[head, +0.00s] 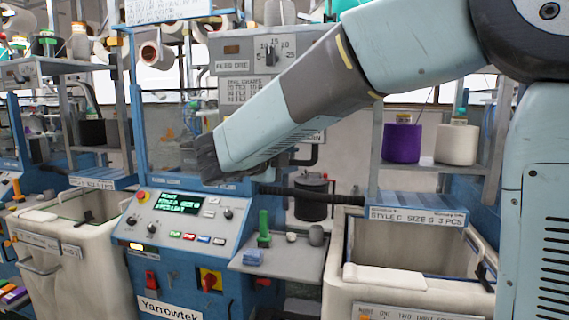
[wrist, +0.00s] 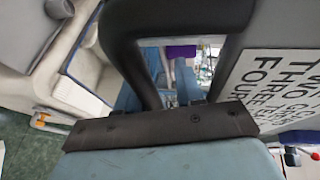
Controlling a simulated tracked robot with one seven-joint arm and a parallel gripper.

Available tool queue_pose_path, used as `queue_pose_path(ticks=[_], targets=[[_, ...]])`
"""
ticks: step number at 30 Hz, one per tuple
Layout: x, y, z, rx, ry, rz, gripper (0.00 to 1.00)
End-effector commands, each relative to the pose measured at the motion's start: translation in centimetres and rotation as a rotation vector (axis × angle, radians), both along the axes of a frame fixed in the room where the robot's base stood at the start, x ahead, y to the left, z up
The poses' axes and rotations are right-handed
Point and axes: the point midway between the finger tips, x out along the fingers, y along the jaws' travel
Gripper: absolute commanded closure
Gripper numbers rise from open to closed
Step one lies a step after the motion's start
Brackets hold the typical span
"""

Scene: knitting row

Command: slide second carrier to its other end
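My arm crosses the head view from the upper right, and its dark end, my gripper (head: 207,158), is in front of the blue knitting machine's (head: 137,120) window area, above the control panel. I cannot make out its fingertips or whether they hold anything. No carrier can be picked out in either view; my arm covers part of the machine there. In the wrist view a dark bar (wrist: 160,128) and a pale teal surface (wrist: 170,163) fill the lower middle, and a dark frame stands behind the bar.
The control panel (head: 185,222) has a lit screen and buttons. A small shelf (head: 290,262) with a green-handled tool (head: 264,228) juts out beside it. Cream bins stand left (head: 75,265) and right (head: 400,308). A purple cone (head: 401,142) sits on the right shelf. A lettered sign (wrist: 275,85) is close in the wrist view.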

Motion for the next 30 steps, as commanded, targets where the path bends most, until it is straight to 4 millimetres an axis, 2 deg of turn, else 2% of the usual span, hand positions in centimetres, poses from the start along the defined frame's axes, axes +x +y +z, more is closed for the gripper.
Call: queue_pose_path(ticks=[1, 3, 14, 20, 30], targets=[[0.0, -0.1, 0.0, 0.0, -0.001, -0.002, 0.65], [0.0, 0.0, 0.0, 0.0, 0.0, -0.002, 0.58], [-0.5, 0.4, -0.2, -0.002, 0.004, 0.001, 0.58], [-2.7, 2.3, 0.3, -0.001, 0.005, 0.003, 0.58], [-7.8, 6.4, 1.5, 0.0, 0.004, 0.002, 0.58]])
